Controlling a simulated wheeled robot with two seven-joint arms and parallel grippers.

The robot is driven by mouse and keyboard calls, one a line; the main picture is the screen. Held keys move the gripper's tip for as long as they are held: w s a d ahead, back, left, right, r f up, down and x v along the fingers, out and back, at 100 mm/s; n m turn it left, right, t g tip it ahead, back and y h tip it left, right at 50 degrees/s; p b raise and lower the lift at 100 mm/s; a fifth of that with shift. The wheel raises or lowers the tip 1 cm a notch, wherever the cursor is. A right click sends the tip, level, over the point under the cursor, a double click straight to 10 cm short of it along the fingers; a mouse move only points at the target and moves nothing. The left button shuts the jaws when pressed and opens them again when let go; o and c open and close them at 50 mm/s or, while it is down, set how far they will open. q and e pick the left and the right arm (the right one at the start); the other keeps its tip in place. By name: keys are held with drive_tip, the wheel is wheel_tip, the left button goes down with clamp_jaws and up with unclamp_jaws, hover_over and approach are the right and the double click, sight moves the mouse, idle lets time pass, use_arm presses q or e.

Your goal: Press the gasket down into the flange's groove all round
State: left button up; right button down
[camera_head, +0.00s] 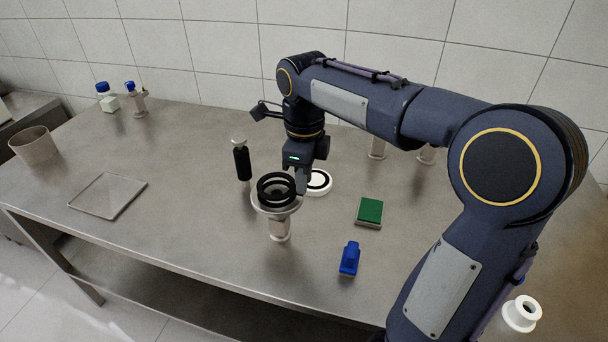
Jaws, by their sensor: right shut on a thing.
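The flange (257,205) is the wide metal rim on top of a short upright pipe near the table's middle. The black gasket (277,177) is a ring over the flange's mouth. A second dark ring shows just below it; I cannot tell if this is the groove, a shadow or part of the gasket. My right gripper (302,188) points down at the gasket's right edge and is shut on it. The contact is small and partly hidden by the fingers. I cannot tell whether the gasket touches the flange all round. My left gripper is not in view.
A white disc with a black ring (319,186) lies close behind the gripper. A black-bodied tool (242,162) stands to the left. A green-topped block (370,210) and a blue clip (349,258) lie to the right.

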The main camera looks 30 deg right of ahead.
drive_tip(key=shift+f+b, duration=0.55)
drive_tip(key=shift+f, duration=0.45)
drive_tip(key=c, duration=1.2)
unclamp_jaws()
wheel_tip(320, 180, up, 8)
drive_tip(key=shift+f+p, duration=0.2)
drive_tip(key=shift+p, duration=0.3)
drive_tip(key=shift+r+p, duration=0.5)
drive_tip(key=shift+r, duration=0.15)
wheel_tip(320, 180, up, 3)
drive_tip(key=p, duration=0.3)
